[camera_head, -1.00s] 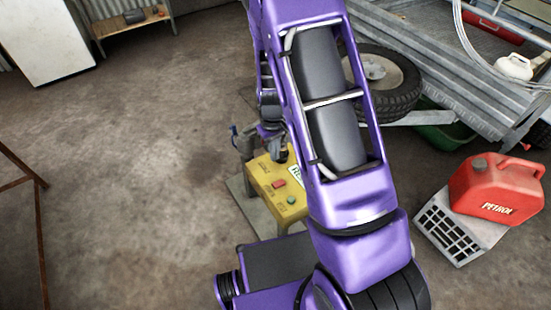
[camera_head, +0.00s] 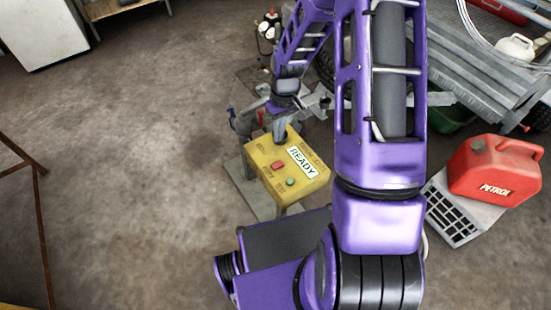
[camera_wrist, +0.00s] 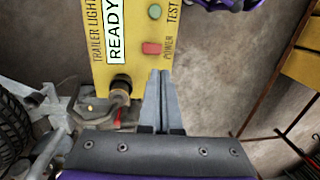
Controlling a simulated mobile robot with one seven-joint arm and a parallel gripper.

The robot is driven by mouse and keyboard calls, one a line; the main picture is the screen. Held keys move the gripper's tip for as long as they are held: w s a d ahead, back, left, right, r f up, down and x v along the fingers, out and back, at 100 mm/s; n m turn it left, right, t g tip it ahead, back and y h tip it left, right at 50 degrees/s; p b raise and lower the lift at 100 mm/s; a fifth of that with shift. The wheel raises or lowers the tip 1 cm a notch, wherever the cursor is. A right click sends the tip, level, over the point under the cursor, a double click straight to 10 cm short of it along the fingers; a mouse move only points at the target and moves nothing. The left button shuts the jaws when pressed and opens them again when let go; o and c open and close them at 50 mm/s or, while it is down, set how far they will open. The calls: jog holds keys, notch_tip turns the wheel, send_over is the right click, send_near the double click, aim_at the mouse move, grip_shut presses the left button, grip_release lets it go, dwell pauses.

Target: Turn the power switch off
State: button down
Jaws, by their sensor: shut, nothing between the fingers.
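The yellow trailer-light box (camera_head: 262,150) stands on a metal stand near my base, with a white READY label (camera_head: 303,162) on top. Its red power switch (camera_head: 278,166) is a small rocker beside the word POWER, and it also shows in the wrist view (camera_wrist: 151,48). I cannot tell which way it is tipped. A round green test button (camera_head: 290,182) sits near it, also in the wrist view (camera_wrist: 154,12). My gripper (camera_head: 280,138) is at the box's far edge, its fingers shut and empty. In the wrist view the fingertips (camera_wrist: 160,76) point toward the red switch, apart from it.
A dark plug or connector (camera_wrist: 120,84) sits at the box's edge beside my fingers. A trailer (camera_head: 480,70) stands at the right. The floor on the left is clear.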

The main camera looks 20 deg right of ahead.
aim_at(275, 165)
jog(key=shift+w+d+r, duration=0.35)
jog(key=shift+d+r, duration=0.05)
jog(key=shift+d, duration=0.05)
jog(key=shift+f, duration=0.1)
jog(key=f, duration=0.4)
jog(key=a+f+b, duration=0.1)
jog(key=f, duration=0.4)
jog(key=f+b, duration=0.1)
jog(key=f, duration=0.3)
jog(key=shift+s+a+f, duration=0.25)
jog(key=shift+a+f, duration=0.1)
jog(key=shift+a, duration=0.05)
